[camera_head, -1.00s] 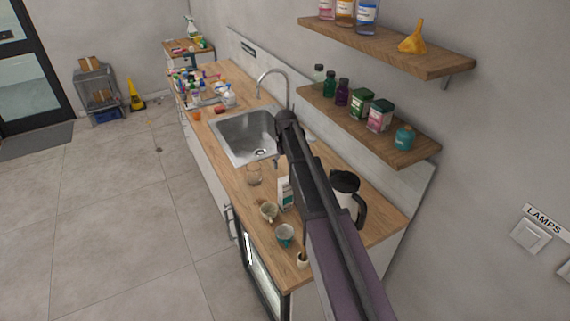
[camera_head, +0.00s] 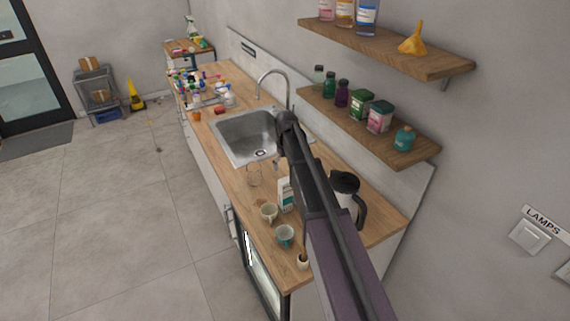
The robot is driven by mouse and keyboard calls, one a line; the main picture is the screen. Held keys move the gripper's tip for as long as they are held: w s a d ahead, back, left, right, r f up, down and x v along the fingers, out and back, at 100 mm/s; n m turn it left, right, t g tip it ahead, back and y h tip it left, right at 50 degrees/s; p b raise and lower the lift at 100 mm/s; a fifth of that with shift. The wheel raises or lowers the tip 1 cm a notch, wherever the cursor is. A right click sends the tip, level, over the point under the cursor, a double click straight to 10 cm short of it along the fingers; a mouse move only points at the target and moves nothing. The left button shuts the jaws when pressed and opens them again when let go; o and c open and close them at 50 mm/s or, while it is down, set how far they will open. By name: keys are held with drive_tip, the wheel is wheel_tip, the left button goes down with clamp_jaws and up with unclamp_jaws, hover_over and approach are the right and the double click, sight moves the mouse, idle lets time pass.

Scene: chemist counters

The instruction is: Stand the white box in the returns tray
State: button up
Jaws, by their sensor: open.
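A white box with a teal label (camera_head: 285,194) stands upright on the wooden counter, just left of my arm and partly covered by it. My arm reaches from the bottom of the view up to the sink. My gripper (camera_head: 277,164) hangs below the arm's far end, by the sink's near edge, beyond the white box and apart from it. Only a small dark part of it shows. It is open, with nothing seen in it. I cannot pick out the returns tray for certain; a crowd of bottles and small packs (camera_head: 205,92) covers the counter's far end.
A black-lidded jug (camera_head: 345,186) is right of my arm. Wall shelves (camera_head: 425,152) hang over the counter's right side.

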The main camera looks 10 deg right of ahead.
drive_tip(key=s+m, duration=0.3)
drive_tip(key=s, duration=2.4)
drive_tip(key=shift+s, duration=0.3)
drive_tip(key=n+t+y+p, duration=0.1)
drive_tip(key=n+t, duration=0.2)
approach(284, 181)
drive_tip(key=r, duration=0.1)
drive_tip(key=shift+s+r, duration=0.1)
drive_tip(key=shift+r, duration=0.05)
drive_tip(key=b+x, duration=0.8)
drive_tip(key=shift+f, duration=0.3)
drive_tip(key=shift+f, duration=0.15)
